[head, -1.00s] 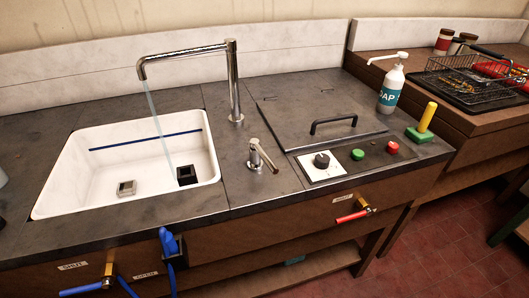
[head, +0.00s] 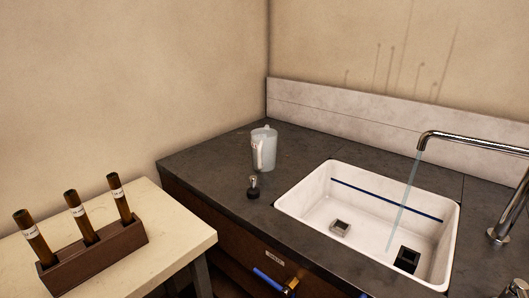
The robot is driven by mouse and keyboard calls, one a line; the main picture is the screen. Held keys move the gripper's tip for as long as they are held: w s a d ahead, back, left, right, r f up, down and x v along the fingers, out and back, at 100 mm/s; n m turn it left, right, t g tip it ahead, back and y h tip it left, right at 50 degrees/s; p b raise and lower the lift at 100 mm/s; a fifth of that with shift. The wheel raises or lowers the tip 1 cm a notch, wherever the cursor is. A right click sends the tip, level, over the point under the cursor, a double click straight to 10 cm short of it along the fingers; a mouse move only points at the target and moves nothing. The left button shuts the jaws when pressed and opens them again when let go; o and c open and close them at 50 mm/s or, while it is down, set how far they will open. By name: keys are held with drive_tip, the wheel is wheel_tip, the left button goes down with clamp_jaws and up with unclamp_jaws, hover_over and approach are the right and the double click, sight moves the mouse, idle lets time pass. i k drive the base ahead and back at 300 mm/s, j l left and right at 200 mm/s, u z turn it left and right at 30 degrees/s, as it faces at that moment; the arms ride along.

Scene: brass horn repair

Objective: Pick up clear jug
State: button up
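The clear jug (head: 264,151) stands upright on the dark counter (head: 215,160), left of the sink and near the back corner. It is a pale, see-through jug, and its handle faces toward the camera. My gripper is not in view.
A small black stopper-like object (head: 254,189) stands in front of the jug. The white sink (head: 322,205) is to its right, with water running from the chrome tap (head: 470,142). A pale table (head: 185,228) at left holds a wooden rack (head: 95,258) with three brown tubes.

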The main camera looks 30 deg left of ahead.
sight(263, 141)
drive_tip(key=i+j+u, duration=0.15)
drive_tip(key=u, duration=0.25)
drive_tip(key=i+j+u, duration=0.15)
drive_tip(key=u, duration=0.25)
drive_tip(key=j, duration=0.1)
